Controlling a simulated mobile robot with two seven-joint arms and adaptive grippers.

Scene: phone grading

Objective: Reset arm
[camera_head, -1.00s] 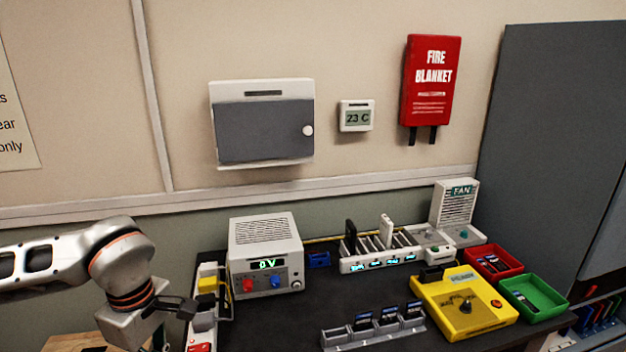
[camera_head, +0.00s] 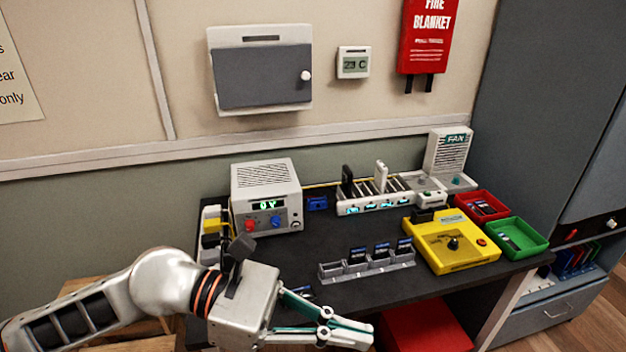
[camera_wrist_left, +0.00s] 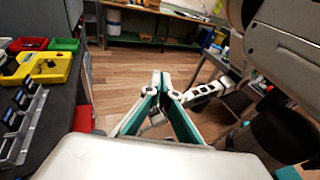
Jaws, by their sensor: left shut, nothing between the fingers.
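My left gripper (camera_head: 368,336) reaches in from the left in the head view, at the table's front edge. Its fingers point right. In the left wrist view its teal-lined fingers (camera_wrist_left: 160,80) meet at the tips with nothing between them. It is shut and empty, apart from the card rack and the yellow tester.
The black table (camera_head: 345,235) holds a power supply (camera_head: 266,195), a grey rack of cards (camera_head: 367,262), a yellow tester (camera_head: 452,243), a red tray (camera_head: 481,206) and a green tray (camera_head: 517,237). A red box (camera_head: 428,325) stands below. Open floor (camera_wrist_left: 125,70) lies ahead of the fingers.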

